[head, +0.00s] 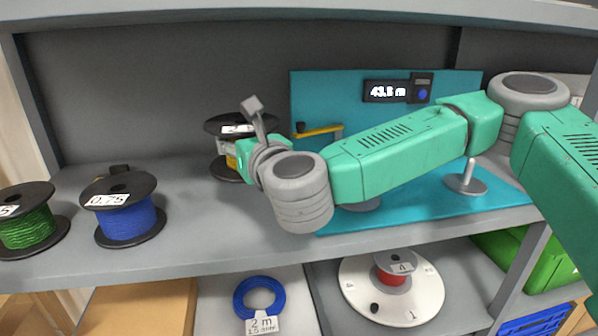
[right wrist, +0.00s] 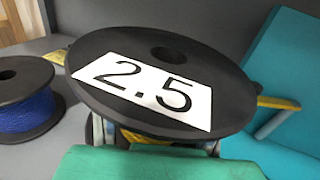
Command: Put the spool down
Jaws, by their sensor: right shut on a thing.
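The spool (head: 226,126) has black flanges and a white label and is upright at the back of the grey shelf. In the right wrist view the spool (right wrist: 165,85) fills the middle, and its label reads 2.5. My right gripper (head: 240,153) is at the spool's core between the flanges, shut on it. Its fingers are mostly hidden by my arm and the top flange. I cannot tell whether the lower flange touches the shelf (head: 190,215). My left gripper is not in view.
A blue-wire spool (head: 128,220) and a green-wire spool (head: 28,230) stand to the left, with bare shelf between the blue one and the held spool. A teal measuring station (head: 345,90) with a display stands to the right. A white turntable (head: 360,290) is below.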

